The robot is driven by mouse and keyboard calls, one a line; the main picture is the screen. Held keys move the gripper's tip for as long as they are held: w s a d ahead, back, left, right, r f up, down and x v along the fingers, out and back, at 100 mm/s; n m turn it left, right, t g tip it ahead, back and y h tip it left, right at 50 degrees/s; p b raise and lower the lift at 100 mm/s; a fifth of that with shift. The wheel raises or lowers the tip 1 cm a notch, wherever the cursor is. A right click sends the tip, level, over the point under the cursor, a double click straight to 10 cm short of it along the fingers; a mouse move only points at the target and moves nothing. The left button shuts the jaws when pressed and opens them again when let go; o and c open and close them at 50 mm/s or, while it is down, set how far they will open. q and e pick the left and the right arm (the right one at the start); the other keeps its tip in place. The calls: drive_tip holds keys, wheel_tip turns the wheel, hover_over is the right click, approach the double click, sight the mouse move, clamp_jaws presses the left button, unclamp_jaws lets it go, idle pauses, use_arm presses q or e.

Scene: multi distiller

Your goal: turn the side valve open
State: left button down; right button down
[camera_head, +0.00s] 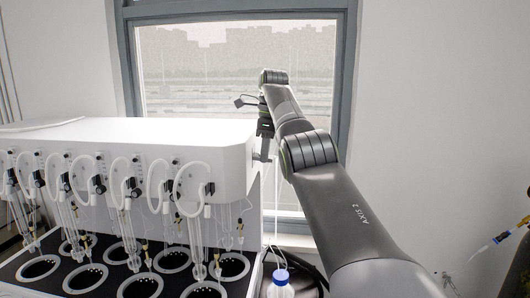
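The white multi distiller (130,140) fills the left of the head view. My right arm comes in from the lower right and reaches to the distiller's right side. My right gripper (265,128) points down beside the upper right edge of the white housing, close to a small grey fitting (262,156) on that side. I cannot make out whether this fitting is the side valve, or whether the gripper touches it. The fingers are small and dark, so their opening cannot be judged. My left gripper is not in view.
A bottle with a blue cap (281,277) stands right of the distiller, below my arm. A window (215,70) is behind.

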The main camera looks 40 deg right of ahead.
drive_tip(key=c, duration=2.1)
unclamp_jaws()
drive_tip(key=o, duration=0.5)
drive_tip(key=shift+c, duration=0.2)
drive_tip(key=shift+a+r, duration=0.1)
drive_tip(key=shift+r, duration=0.05)
